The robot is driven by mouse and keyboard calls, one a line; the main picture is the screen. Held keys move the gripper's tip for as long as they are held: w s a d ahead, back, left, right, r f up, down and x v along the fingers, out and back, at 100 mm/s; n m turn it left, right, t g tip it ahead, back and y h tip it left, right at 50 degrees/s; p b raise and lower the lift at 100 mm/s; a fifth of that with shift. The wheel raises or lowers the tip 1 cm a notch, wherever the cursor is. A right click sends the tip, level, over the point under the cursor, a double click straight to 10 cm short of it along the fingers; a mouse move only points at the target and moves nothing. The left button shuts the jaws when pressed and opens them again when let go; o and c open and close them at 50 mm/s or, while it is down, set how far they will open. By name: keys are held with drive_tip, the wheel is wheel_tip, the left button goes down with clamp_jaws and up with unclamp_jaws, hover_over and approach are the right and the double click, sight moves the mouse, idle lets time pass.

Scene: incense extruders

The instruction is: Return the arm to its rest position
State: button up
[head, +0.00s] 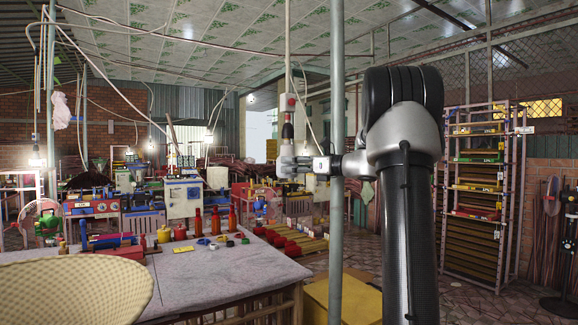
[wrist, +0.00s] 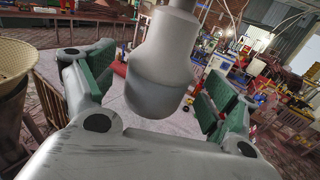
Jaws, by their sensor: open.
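My gripper (head: 290,160) shows side-on in the head view, at the end of my raised arm, above and behind the grey-topped table (head: 215,268). In the wrist view my gripper (wrist: 158,88) has its two green-padded fingers spread wide. A pale grey rounded cylinder (wrist: 160,65) with a brownish top comes down between the fingers, with gaps to both pads. In the head view a hanging control box (head: 291,103) with a red button is just above my gripper. I cannot tell for sure whether the cylinder belongs to it.
A vertical grey pole (head: 337,220) stands close to my arm. The table holds red bottles (head: 214,221) and small coloured rings. A woven basket (head: 75,288) is at the lower left. A tall rack (head: 480,200) stands at the right.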

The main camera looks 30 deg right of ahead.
drive_tip(key=v, duration=1)
drive_tip(key=s+f+n+g+h, duration=0.2)
drive_tip(key=s+f+n, duration=0.1)
drive_tip(key=f, duration=0.4)
drive_tip(key=s+f+n+g+h, duration=0.1)
drive_tip(key=s+f+n+g, duration=0.15)
drive_tip(key=f, duration=0.35)
drive_tip(key=s+a+f+n+g+h, duration=0.3)
drive_tip(key=s+a+f+n+g, duration=0.15)
drive_tip(key=s+n, duration=0.6)
drive_tip(key=s+a+f+n+g+h, duration=0.3)
drive_tip(key=s+a+f+n, duration=0.3)
drive_tip(key=s+n, duration=0.45)
drive_tip(key=s+a+r+n+t, duration=0.1)
drive_tip(key=s+a+n, duration=0.2)
drive_tip(key=a, duration=0.3)
drive_tip(key=shift+s+r+h, duration=0.15)
drive_tip(key=shift+r+h, duration=0.15)
drive_tip(key=shift+h, duration=0.1)
